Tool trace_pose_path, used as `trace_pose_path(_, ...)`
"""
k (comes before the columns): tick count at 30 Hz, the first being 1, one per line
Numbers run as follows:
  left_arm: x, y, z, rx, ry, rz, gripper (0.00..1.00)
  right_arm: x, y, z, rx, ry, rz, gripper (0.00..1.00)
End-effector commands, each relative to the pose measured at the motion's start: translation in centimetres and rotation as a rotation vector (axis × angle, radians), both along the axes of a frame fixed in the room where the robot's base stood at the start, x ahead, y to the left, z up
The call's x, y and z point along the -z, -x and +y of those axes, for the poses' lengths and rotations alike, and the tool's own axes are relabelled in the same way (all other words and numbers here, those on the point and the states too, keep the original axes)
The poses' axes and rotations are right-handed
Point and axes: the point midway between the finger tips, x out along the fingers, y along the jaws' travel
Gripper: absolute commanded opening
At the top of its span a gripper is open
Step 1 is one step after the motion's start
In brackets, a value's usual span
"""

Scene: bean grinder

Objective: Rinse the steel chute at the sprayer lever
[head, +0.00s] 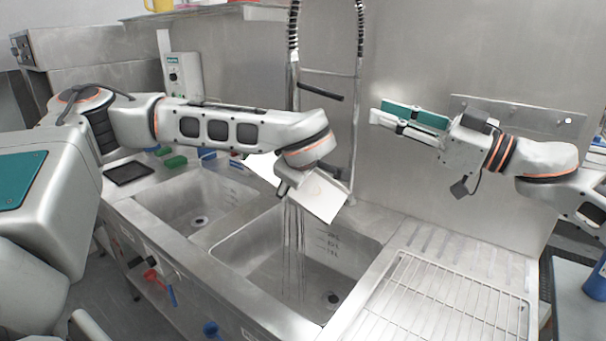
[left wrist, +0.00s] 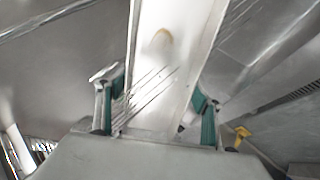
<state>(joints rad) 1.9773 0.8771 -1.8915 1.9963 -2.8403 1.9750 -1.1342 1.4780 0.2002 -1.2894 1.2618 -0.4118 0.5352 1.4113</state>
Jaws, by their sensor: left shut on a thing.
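The pale steel chute (head: 320,198) is tilted over the right-hand basin in the head view. My left gripper is shut on it; in the left wrist view my left gripper (left wrist: 157,95) has its green pads on both sides of the chute (left wrist: 170,60). A brown curved stain shows on the chute's inner face. Thin water streams (head: 293,245) fall below the chute into the basin. The black sprayer lever (head: 322,91) is on the spring-hose tap, above my left wrist. My right gripper (head: 378,110) is open and empty, right of the tap.
The right-hand sink basin (head: 262,262) lies under the chute, with another basin (head: 182,206) to its left. A wire rack (head: 440,308) covers the right drainboard. A black tray (head: 128,172) and small coloured items lie at the back left. A blue cup (head: 597,282) stands far right.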

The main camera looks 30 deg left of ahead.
Motion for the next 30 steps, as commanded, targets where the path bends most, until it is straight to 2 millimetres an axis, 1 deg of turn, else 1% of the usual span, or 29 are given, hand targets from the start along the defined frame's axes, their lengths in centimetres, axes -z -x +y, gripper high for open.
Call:
trace_pose_path(18, -0.14, -0.79, -0.97, 0.001, 0.000, -0.003, 0.34, -0.54, 0.09, 0.01, 0.000, 0.000, -0.003, 0.26)
trace_pose_path(24, -0.13, -0.76, -0.92, 0.001, 0.000, -0.003, 0.34, -0.56, 0.09, 0.00, 0.000, 0.000, -0.003, 0.26)
trace_pose_path(30, -0.22, -0.45, -0.50, 0.000, -0.001, -0.002, 0.34, -1.01, 0.15, 0.00, 0.000, 0.000, -0.005, 0.26)
